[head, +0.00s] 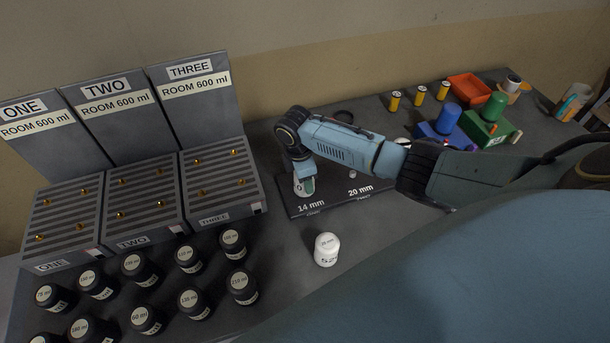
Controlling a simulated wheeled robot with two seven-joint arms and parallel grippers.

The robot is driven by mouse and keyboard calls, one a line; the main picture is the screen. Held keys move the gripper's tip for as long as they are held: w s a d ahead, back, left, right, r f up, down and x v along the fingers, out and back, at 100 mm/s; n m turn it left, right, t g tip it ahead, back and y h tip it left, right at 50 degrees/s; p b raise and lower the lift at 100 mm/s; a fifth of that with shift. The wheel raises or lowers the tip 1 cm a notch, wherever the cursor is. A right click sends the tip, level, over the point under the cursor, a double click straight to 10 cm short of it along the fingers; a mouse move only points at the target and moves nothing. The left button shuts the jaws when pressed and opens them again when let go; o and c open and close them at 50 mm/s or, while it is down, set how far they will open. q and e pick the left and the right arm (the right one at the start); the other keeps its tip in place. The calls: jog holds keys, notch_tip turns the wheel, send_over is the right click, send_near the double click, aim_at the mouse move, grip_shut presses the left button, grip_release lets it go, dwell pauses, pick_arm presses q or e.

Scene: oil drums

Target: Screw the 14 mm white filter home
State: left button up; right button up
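The dark plate (335,189) lies on the table with printed marks "14 mm" and "20 mm". A white filter (298,188) is at the 14 mm place, mostly hidden by my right gripper (304,184). The gripper points down with its fingertips at the filter. I cannot tell whether they press on it or stand apart, nor how deep the filter sits. A small pale stub (352,174) shows at the 20 mm place. Another white filter (326,250) stands upright on the table in front of the plate; its small label is hard to read. My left gripper is not in view.
Three grey slotted racks (130,205) marked ONE, TWO, THREE stand at left. Several black-bodied jars (145,319) stand before them.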

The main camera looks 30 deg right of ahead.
jog(key=m, duration=0.3)
jog(key=o, duration=1.2)
